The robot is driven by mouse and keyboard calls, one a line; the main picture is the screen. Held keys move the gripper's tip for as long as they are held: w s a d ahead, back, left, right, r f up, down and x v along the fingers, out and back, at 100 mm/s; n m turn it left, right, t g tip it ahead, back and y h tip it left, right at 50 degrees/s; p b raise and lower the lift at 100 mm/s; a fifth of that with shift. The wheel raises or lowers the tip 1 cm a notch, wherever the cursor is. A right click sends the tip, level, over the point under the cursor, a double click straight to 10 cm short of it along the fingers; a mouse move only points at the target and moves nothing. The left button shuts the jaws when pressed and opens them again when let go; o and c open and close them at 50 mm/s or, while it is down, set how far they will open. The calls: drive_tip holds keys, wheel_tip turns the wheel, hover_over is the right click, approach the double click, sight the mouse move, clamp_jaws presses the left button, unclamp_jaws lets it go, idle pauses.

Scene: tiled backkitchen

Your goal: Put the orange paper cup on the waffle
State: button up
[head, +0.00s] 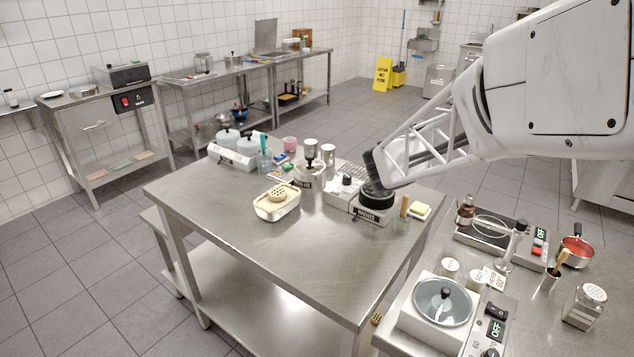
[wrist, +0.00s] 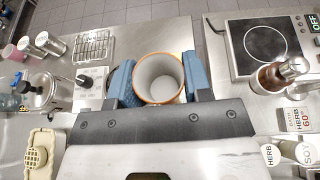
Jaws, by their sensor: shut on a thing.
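The orange paper cup (wrist: 159,78) is between the two blue fingers of my gripper (wrist: 160,82) in the wrist view. I look down into its pale, empty inside and see its orange rim. My gripper is shut on it. In the head view my gripper (head: 374,178) is over the right part of the middle steel table, and I cannot make out the cup there. The round, yellow-brown waffle (head: 278,194) lies on a pale block in a cream tray (head: 274,212) on the same table, left of my gripper. It also shows at the lower left of the wrist view (wrist: 37,157).
A yellow sponge-like block (head: 420,210) is at the right edge. The table's front (head: 300,260) is bare. A hotplate (wrist: 265,42) is on the right counter.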

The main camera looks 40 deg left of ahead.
drive_tip(key=s+a+f+n+y, duration=0.2)
drive_tip(key=s+a+f, duration=0.1)
drive_tip(key=s+a, duration=0.8)
drive_tip(key=s+a+f+n+g+y, duration=0.1)
drive_tip(key=s+a+f+n+y, duration=0.1)
drive_tip(key=s+a, duration=0.9)
drive_tip(key=shift+s+a+f+y, duration=0.3)
drive_tip(key=shift+a+f+y, duration=0.1)
drive_tip(key=shift+f, duration=0.2)
drive_tip(key=shift+a, duration=0.1)
hover_over(278, 191)
drive_tip(key=s+d, duration=0.1)
drive_tip(key=d, duration=0.1)
drive_tip(key=shift+s+a+f, duration=0.1)
drive_tip(key=shift+a+f, duration=0.05)
drive_tip(key=shift+f, duration=0.35)
drive_tip(key=shift+s+a+f, duration=0.1)
drive_tip(key=shift+f, duration=0.35)
drive_tip(key=shift+w+a, duration=0.65)
drive_tip(key=shift+a, duration=0.15)
drive_tip(key=shift+f, duration=0.1)
drive_tip(key=shift+f, duration=1.7)
